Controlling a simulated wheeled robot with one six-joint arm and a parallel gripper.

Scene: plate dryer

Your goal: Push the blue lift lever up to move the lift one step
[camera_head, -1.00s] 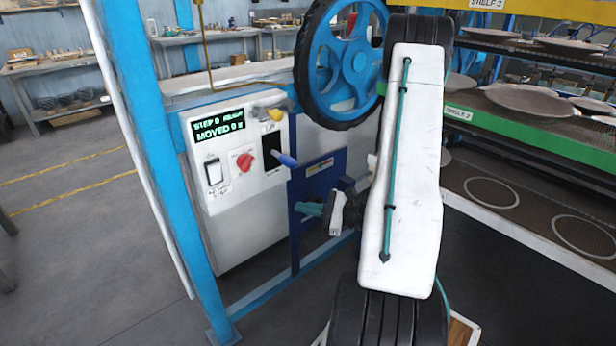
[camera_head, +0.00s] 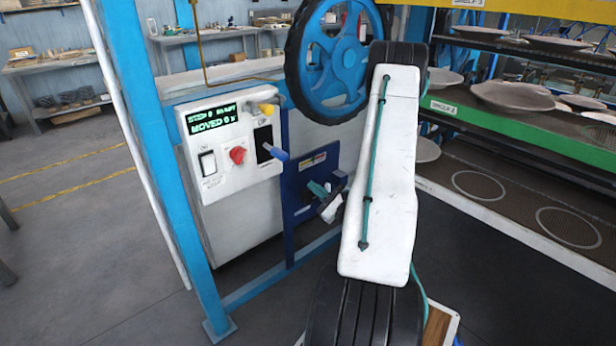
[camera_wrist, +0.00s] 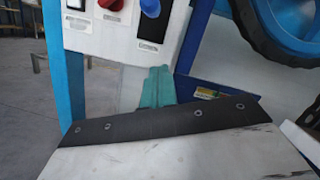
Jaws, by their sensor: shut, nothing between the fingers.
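The blue lift lever (camera_head: 276,152) sticks out of a black slot on the white control box. Its blue knob shows at the top edge of the wrist view (camera_wrist: 150,8). The display (camera_head: 213,119) reads "STEP 0" and "MOVED 0", with the rest hard to read. My gripper (camera_head: 316,188) has teal fingers, which are shut and empty. In the head view it is below and right of the lever, in front of a dark blue panel. In the wrist view the fingers (camera_wrist: 157,86) are below the knob, with a visible gap between them.
A yellow lever (camera_head: 267,108), a red knob (camera_head: 237,155) and a rocker switch (camera_head: 208,164) share the control box. A large blue wheel with a black tyre (camera_head: 338,70) is above the gripper. A blue post (camera_head: 155,150) stands left. Shelves with plates (camera_head: 510,95) are at right.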

